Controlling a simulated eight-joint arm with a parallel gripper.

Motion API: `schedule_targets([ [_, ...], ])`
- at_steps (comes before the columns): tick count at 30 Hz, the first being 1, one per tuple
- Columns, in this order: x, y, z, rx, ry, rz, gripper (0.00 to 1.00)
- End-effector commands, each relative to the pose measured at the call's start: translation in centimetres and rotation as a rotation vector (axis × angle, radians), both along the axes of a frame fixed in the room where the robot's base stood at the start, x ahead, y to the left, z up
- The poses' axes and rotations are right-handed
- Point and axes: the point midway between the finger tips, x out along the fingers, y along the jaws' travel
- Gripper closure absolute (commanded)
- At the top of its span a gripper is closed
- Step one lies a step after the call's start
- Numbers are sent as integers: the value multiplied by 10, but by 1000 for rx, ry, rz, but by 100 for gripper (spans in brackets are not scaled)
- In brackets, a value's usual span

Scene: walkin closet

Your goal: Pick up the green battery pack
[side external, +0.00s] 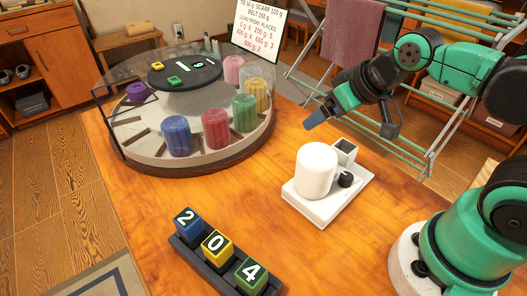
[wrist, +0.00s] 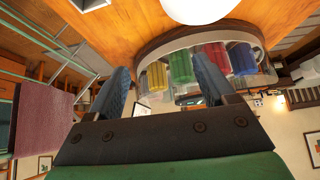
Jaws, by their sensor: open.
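No object can be clearly recognised as a battery pack. A small green block (side external: 173,80) lies on the dark round top in the middle of the turntable; it is too small to identify. A larger green ribbed cylinder (side external: 244,112) stands on the turntable's right side and also shows in the wrist view (wrist: 184,62). My gripper (side external: 353,124) is open and empty in the air, right of the turntable and above the far side of the white scale. In the wrist view its blue fingers (wrist: 160,72) are spread apart, with the turntable beyond them.
The round turntable (side external: 140,160) has a clear cover and holds blue (side external: 176,136), red (side external: 215,128), yellow (side external: 256,94), pink and purple pieces. A white scale (side external: 330,205) bears a white cylinder (side external: 316,170). Number blocks (side external: 213,243) stand in front. A drying rack (side external: 440,100) is behind.

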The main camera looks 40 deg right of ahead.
Motion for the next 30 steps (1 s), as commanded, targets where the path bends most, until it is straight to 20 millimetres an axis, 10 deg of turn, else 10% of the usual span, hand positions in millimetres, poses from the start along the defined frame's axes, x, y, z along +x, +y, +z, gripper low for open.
schedule_targets([
  [8,0,0,3,0,0,0,24],
  [17,0,0,52,0,0,0,24],
  [30,-26,138,53,81,366,169,24],
])
